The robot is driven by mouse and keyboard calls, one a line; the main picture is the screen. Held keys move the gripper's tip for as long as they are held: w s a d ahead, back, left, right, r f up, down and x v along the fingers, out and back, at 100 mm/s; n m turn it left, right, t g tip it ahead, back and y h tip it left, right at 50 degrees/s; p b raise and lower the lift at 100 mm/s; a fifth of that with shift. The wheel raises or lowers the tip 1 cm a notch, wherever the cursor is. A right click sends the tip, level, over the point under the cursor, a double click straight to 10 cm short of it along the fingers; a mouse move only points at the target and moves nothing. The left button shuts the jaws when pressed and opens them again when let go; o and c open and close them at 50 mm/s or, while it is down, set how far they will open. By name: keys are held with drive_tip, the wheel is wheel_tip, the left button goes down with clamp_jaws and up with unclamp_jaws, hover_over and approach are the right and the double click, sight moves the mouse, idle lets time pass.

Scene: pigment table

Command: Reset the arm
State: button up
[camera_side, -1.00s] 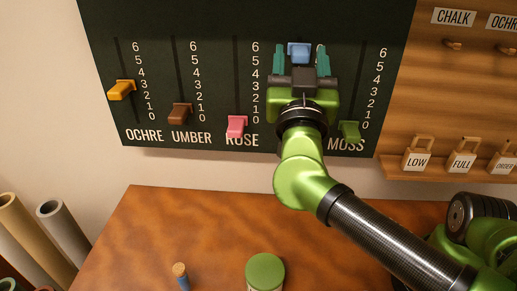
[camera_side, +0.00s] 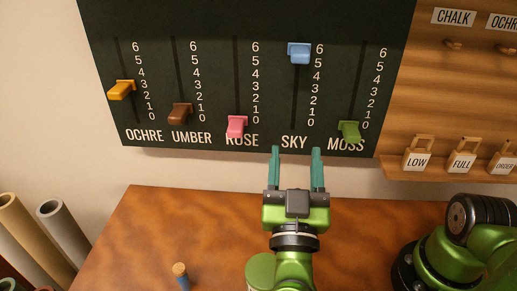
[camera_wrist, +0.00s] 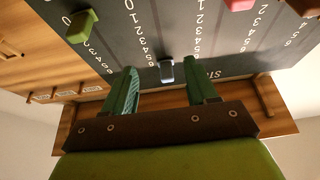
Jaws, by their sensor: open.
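My gripper (camera_side: 296,152) is open and empty, its two teal fingers apart and pointing up toward the lower edge of the dark slider board (camera_side: 215,70). It is below the SKY label and clear of every knob. The blue SKY knob (camera_side: 299,53) sits high, between 5 and 6. In the wrist view the blue knob (camera_wrist: 166,72) appears between the fingers but beyond them. The ochre knob (camera_side: 121,90) is between 2 and 3, the brown umber knob (camera_side: 180,114) between 0 and 1. The pink rose knob (camera_side: 237,126) and green moss knob (camera_side: 350,132) are near 0.
A wooden panel (camera_side: 450,85) with pegs and LOW, FULL and ORDER tags stands to the right. Rolled tubes (camera_side: 60,232) stand at lower left.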

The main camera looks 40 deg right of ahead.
drive_tip(key=s+a+f+n+g+y, duration=0.1)
drive_tip(key=s+a+y, duration=0.3)
drive_tip(key=a, duration=0.7)
drive_tip(key=s+a+f+n+g+y, duration=0.1)
drive_tip(key=s+a+n+y, duration=0.3)
drive_tip(key=a, duration=0.6)
drive_tip(key=shift+s+a+g+y, duration=0.4)
drive_tip(key=shift+g+y, duration=0.2)
drive_tip(key=shift+y, duration=0.4)
